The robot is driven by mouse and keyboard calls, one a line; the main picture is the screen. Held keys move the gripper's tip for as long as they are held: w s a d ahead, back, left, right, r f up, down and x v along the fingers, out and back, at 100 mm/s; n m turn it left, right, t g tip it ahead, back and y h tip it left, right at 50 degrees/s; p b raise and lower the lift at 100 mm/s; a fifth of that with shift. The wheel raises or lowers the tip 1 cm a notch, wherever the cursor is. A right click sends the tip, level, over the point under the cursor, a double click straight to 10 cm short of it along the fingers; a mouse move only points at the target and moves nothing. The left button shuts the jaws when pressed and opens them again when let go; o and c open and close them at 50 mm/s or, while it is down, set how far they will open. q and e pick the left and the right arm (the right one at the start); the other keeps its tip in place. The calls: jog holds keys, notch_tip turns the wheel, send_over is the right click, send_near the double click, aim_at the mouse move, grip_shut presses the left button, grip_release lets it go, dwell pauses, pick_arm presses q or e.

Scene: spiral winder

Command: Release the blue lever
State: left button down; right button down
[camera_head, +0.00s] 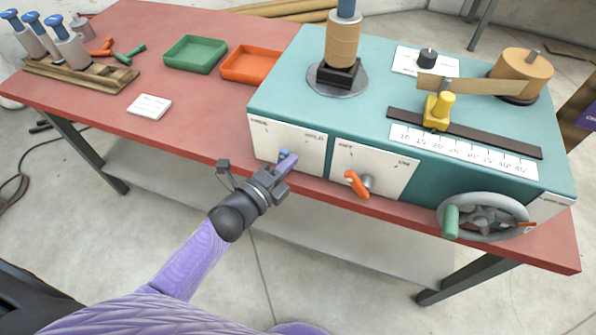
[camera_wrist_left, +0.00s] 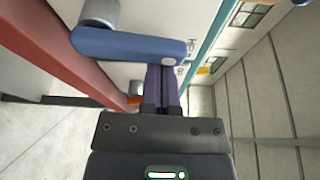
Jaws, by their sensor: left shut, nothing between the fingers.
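The blue lever (camera_head: 287,160) is on the left white panel (camera_head: 270,141) at the front of the teal machine. In the left wrist view the blue lever (camera_wrist_left: 130,45) lies across the picture, with a grey knob-like part behind its left end. My left gripper (camera_head: 276,180) is at the lever, just in front of the panel. Its dark purple fingers (camera_wrist_left: 161,78) are shut together with nothing between them. Their tips are close beside the lever's right end; I cannot tell whether they touch it. My right gripper is not in view.
An orange lever (camera_head: 357,184) is on the panel to the right, and a handwheel with a green handle (camera_head: 451,222) is farther right. Green (camera_head: 195,54) and orange (camera_head: 252,65) trays and a white card (camera_head: 149,106) lie on the red table (camera_head: 95,90). Floor is open in front.

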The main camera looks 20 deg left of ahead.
pick_arm(q)
jog(key=a+n, duration=0.1)
jog(key=n, duration=0.1)
jog(key=a+n+t+b, duration=0.1)
jog(key=n, duration=0.1)
jog(key=shift+a+r, duration=0.1)
jog(key=shift+r, duration=0.05)
jog(key=shift+a+n+t+b, duration=0.4)
jog(key=shift+a+n+t, duration=0.1)
jog(key=shift+n, duration=0.75)
jog(key=shift+a+n+t+b, duration=0.35)
jog(key=shift+a+n+t, duration=0.1)
jog(key=shift+n, duration=0.8)
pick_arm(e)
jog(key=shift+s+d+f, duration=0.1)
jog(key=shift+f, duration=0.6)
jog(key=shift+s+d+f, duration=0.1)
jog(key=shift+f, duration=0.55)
